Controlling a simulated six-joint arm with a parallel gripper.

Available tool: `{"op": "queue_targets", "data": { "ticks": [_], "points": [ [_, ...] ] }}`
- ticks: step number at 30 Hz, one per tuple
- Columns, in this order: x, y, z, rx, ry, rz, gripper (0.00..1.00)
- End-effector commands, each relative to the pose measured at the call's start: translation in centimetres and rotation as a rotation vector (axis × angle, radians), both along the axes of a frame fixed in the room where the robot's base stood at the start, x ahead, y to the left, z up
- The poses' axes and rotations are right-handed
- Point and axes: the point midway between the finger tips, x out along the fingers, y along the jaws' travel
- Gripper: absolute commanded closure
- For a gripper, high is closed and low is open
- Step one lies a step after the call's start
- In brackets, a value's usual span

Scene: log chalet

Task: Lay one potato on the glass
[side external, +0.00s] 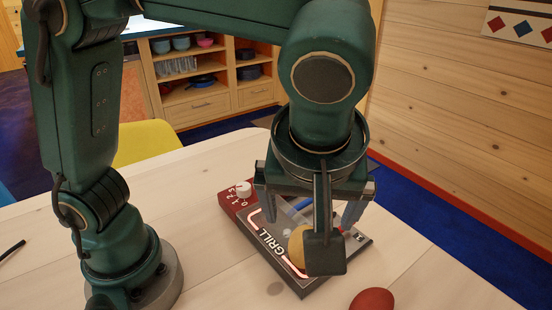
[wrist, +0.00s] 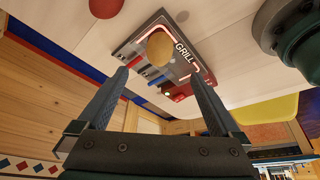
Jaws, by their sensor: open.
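A yellow-tan potato (wrist: 160,47) lies on the dark glass of the grill (wrist: 135,47), near the GRILL lettering. In the side view the potato (side external: 297,246) is partly hidden behind my wrist camera. The grill (side external: 245,212) is a flat slab on the table, with a red control end, a white dial and a glowing outline. My gripper (side external: 312,216) is open above the grill. In the wrist view its fingers (wrist: 160,75) stand wide apart and empty, with the potato beyond the tips and clear of both.
A red, rounded object (side external: 373,300) lies on the pale wooden table (side external: 440,270) near the front edge of the side view, apart from the grill. A yellow chair (side external: 147,142) stands behind the table. Table space is clear to the right of the grill.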

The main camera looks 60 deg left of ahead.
Motion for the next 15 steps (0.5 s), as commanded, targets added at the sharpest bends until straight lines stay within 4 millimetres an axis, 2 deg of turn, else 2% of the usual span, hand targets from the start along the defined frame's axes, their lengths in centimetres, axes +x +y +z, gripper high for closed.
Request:
{"op": "queue_targets", "data": {
  "ticks": [4,8,12,15],
  "points": [
    [-0.1,2.0,0.8,-0.023,0.032,-0.071,0.0],
    [-0.9,5.3,1.4,-0.064,0.064,-0.223,0.0],
    [-2.4,8.5,1.4,-0.092,0.051,-0.418,0.0],
    [-3.5,10.1,1.0,-0.083,0.012,-0.548,0.0]
  ]
}}
